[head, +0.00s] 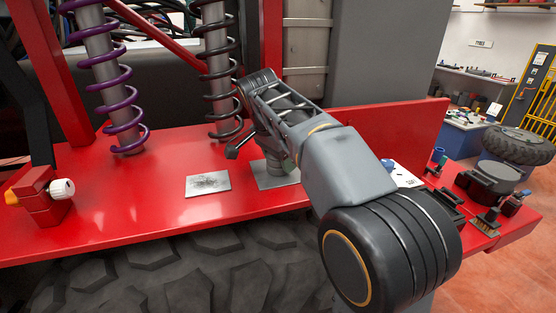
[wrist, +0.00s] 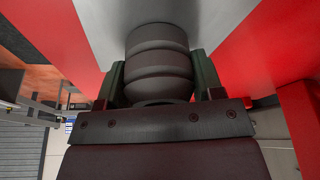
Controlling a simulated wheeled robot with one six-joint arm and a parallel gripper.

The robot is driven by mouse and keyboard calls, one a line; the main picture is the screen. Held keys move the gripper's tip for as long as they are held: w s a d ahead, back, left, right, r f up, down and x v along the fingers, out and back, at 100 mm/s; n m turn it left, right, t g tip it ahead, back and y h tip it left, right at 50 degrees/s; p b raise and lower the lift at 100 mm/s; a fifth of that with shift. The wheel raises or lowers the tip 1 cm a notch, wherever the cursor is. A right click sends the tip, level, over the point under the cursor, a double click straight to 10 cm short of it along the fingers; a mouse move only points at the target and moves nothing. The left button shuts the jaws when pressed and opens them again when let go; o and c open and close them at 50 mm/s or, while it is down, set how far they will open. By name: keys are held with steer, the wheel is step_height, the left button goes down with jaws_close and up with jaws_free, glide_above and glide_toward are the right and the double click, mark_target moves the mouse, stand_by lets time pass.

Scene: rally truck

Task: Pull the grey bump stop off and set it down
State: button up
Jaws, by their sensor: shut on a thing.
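The grey bump stop (wrist: 158,60) is a ribbed, rounded cylinder between the two dark green fingers of my gripper (wrist: 160,82) in the wrist view. The fingers are shut on its sides. In the head view, the bump stop (head: 273,163) shows partly, low under my arm, at a flat grey metal plate (head: 268,181) on the red deck. Part of one finger of my gripper (head: 288,166) shows beside it, and my arm hides the rest. I cannot tell whether the bump stop still touches its mount.
A second grey plate (head: 208,184) with a dark scuffed patch lies on the red deck (head: 120,205) to the left. A purple spring (head: 123,95) and a black spring (head: 222,90) stand behind. A red block (head: 43,197) is at far left. Small items and a tray crowd the right.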

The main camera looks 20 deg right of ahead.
steer(key=shift+r, duration=0.2)
steer(key=shift+r+p, duration=1.5)
steer(key=shift+r, duration=1)
steer(key=shift+r, duration=0.15)
steer(key=shift+r, duration=1.8)
steer(key=shift+s+a, duration=0.1)
